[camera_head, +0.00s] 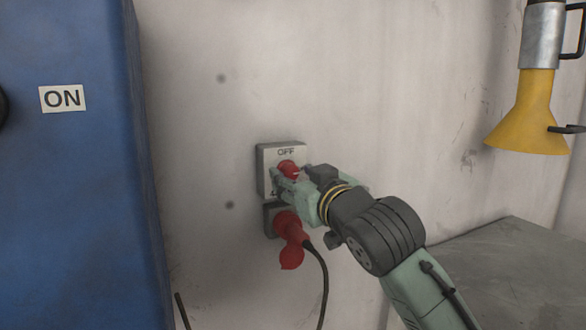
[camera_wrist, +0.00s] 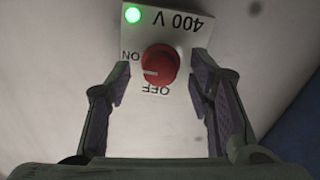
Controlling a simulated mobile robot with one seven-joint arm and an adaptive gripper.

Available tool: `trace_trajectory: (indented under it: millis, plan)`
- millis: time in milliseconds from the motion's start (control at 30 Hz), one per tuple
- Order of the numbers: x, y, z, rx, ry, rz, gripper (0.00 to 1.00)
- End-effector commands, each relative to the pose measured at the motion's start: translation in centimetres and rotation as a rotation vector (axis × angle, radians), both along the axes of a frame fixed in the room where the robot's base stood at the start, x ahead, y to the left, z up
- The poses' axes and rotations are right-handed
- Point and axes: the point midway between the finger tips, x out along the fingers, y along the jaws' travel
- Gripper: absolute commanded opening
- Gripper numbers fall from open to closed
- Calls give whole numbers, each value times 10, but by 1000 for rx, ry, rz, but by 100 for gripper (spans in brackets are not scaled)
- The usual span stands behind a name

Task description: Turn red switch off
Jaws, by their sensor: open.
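The red switch (camera_head: 288,167) is a round knob on a grey wall box (camera_head: 267,157) with OFF printed above it. My gripper (camera_head: 282,183) is at the box and hides part of the knob and the box's right side. In the wrist view the red knob (camera_wrist: 159,64) sits on the plate marked 400 V, ON and OFF, seen upside down. Its white mark points left, toward ON. A green lamp (camera_wrist: 133,15) on the plate is lit. My gripper (camera_wrist: 160,82) is open, with one finger on each side of the knob and gaps between.
Below the box, a red plug (camera_head: 289,228) with a black cable sits in a socket. A blue cabinet (camera_head: 75,190) with an ON label stands at left.

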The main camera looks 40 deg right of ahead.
Motion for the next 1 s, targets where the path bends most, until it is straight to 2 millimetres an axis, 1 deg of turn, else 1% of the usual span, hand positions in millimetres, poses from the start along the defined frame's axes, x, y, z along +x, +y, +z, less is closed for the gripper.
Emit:
trace_trajectory:
  millis: [33,167,433,1000]
  plan:
    - [5,-1,1,-1,1,1,48]
    - [13,-3,0,-2,1,1,48]
    - [14,-3,0,-2,1,0,48]
    - [13,-3,0,-2,1,0,11]
